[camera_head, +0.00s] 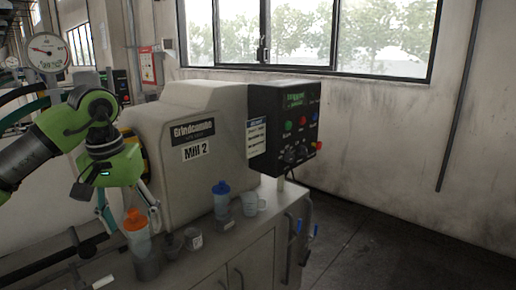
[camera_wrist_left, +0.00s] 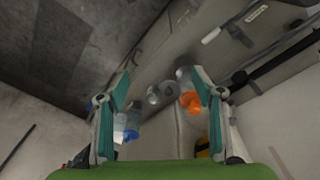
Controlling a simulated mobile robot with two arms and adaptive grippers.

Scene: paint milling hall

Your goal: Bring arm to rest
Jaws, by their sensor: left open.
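My left gripper (camera_head: 130,217) is open, with its fingers pointing down over the left end of the cabinet top. In the left wrist view the teal fingers of the left gripper (camera_wrist_left: 167,90) stand wide apart with nothing held between them. An orange-capped bottle (camera_head: 139,243) stands just in front of the fingers in the head view; I cannot tell whether they touch. Its orange cap (camera_wrist_left: 190,101) shows beside one finger in the wrist view. The right gripper is not in view.
A blue-capped bottle (camera_head: 221,203), a clear mug (camera_head: 250,204) and small grey cups (camera_head: 173,246) stand on the cabinet. Mill 2 (camera_head: 190,112) with its black control box (camera_head: 284,125) rises close behind. Open floor (camera_head: 400,235) lies to the right.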

